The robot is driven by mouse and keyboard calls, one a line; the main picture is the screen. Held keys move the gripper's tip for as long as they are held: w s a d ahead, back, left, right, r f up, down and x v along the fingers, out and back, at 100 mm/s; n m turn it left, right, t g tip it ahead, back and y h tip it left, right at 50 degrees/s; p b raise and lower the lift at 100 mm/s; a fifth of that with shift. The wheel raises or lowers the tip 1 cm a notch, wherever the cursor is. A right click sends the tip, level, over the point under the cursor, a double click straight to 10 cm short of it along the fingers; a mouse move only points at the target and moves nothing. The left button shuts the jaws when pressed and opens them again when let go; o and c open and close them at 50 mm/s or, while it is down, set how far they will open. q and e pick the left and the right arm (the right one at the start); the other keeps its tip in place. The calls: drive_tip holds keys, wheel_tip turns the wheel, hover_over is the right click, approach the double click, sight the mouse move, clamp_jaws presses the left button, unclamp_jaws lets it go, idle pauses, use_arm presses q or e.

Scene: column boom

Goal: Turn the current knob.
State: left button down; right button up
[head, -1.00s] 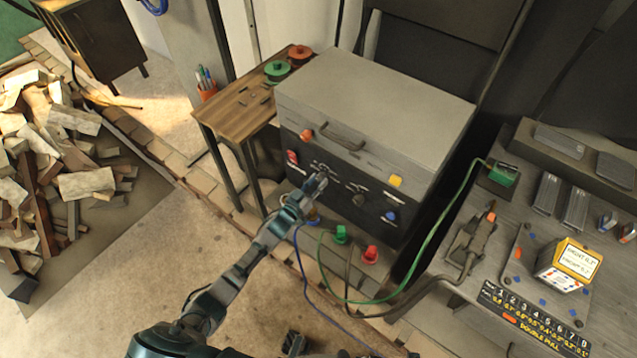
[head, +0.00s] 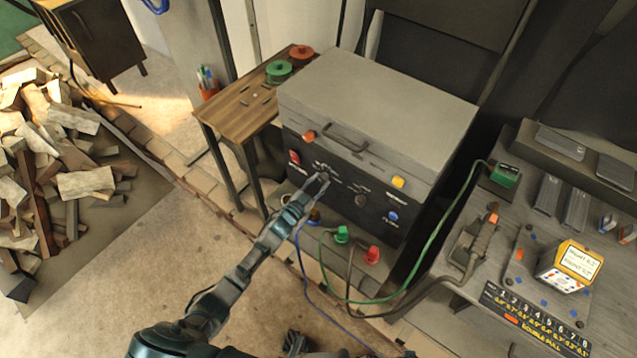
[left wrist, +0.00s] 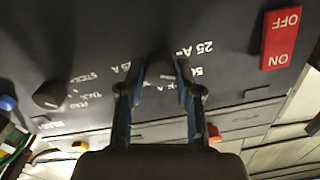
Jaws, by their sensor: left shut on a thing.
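The welding machine (head: 375,95) is a grey box with a black front panel. My left gripper (head: 323,179) reaches its panel, at the dial with the ampere markings. In the left wrist view, my left gripper (left wrist: 160,78) has its two fingers on either side of the dark current knob (left wrist: 160,68), shut on it. The fingers cover part of the knob and the printed numbers, with "25 A" readable beside them. A second black knob (head: 361,200) sits to the right on the panel; it also shows in the left wrist view (left wrist: 50,94).
A red ON/OFF switch (left wrist: 281,40) is near the dial. Green (head: 341,234) and red (head: 372,255) plugs with cables stick out below the panel. A wooden side table (head: 240,108) stands left; a grey workbench (head: 545,205) stands right.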

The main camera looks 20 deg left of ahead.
use_arm(q)
drive_tip(key=shift+m, duration=1.7)
drive_tip(key=c, duration=0.8)
unclamp_jaws()
drive_tip(key=shift+s, duration=0.1)
